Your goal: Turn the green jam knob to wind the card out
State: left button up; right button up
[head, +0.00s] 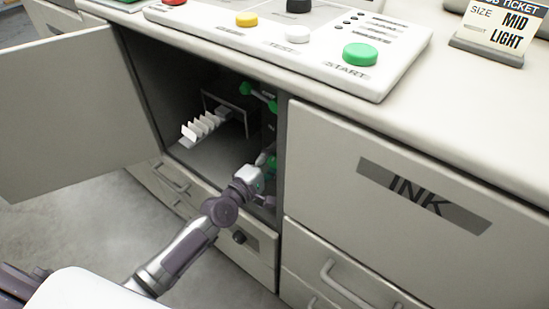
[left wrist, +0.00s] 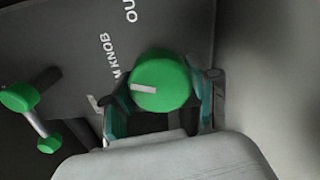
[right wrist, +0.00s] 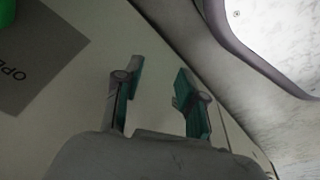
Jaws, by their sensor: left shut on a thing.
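The green jam knob (left wrist: 160,80) has a white pointer mark. It sits on the dark inner panel, and its lettering is partly covered. My left gripper (left wrist: 165,98) has its fingers on either side of the knob, shut on it. In the head view, my left gripper (head: 264,168) reaches into the open cabinet and hides most of the knob. The white card (head: 203,126) is folded in zigzags and sticks out of a framed slot inside the cabinet. My right gripper (right wrist: 158,95) is open and empty in the right wrist view; it is outside the head view.
The cabinet door (head: 70,105) stands open at the left. A green-ended lever (head: 258,96) is above the knob; it also shows in the left wrist view (left wrist: 38,125). The INK drawer (head: 420,210) is shut at the right. A button console (head: 310,62) lies on top.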

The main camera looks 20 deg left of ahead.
pick_arm(q)
jog(key=shift+m, duration=1.5)
jog(key=shift+m+p, duration=0.35)
jog(key=shift+m, duration=0.05)
jog(key=m+p, duration=0.1)
jog(key=m, duration=0.1)
jog(key=shift+m, duration=1.1)
pick_arm(e)
jog(key=s+f, duration=0.4)
jog(key=f, duration=0.1)
jog(key=shift+s+d+f+g, duration=0.15)
jog(key=shift+d+f+g, duration=0.05)
jog(key=shift+d+g, duration=0.15)
pick_arm(q)
jog(key=o, duration=1.1)
jog(key=shift+o, duration=0.2)
